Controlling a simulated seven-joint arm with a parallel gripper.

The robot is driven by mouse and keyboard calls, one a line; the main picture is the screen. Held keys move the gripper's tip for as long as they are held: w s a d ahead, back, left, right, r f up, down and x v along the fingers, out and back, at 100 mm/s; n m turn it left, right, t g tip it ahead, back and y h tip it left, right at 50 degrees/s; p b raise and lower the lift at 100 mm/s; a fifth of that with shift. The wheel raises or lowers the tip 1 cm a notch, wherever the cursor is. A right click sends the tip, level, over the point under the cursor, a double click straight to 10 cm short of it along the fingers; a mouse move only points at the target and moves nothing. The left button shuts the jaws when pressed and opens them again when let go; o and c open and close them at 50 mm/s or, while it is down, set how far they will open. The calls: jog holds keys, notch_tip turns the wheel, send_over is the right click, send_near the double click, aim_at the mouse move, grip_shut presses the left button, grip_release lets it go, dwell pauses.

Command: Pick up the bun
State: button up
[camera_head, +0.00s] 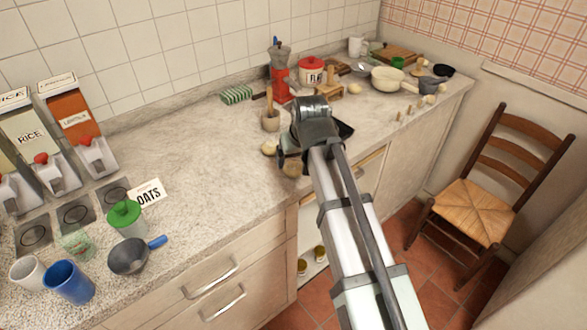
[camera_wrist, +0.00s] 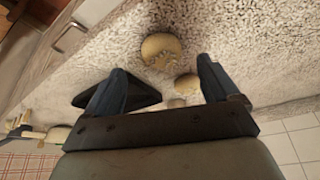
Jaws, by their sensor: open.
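A round, tan, bun-like thing (camera_head: 292,169) lies on the counter near its front edge, just below my gripper (camera_head: 299,152) in the head view. A round tan thing, likely the same one, shows in the wrist view (camera_wrist: 161,50), beyond and between my fingertips. My gripper (camera_wrist: 162,80) is open with nothing held between its fingers. A smaller pale round thing (camera_head: 269,147) lies just left of my gripper. The wrist view shows smaller round things between the fingers (camera_wrist: 187,84). My arm hides part of the counter.
A black flat thing (camera_head: 344,130) lies right of my gripper; it shows beside the left finger in the wrist view (camera_wrist: 140,92). The counter at left centre is clear.

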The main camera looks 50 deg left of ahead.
aim_at(294, 165)
jog(key=shift+x, duration=2.55)
jog(key=shift+a, duration=0.1)
jog(key=c, duration=1.1)
jog(key=shift+r, duration=0.1)
jog(key=shift+c, duration=0.2)
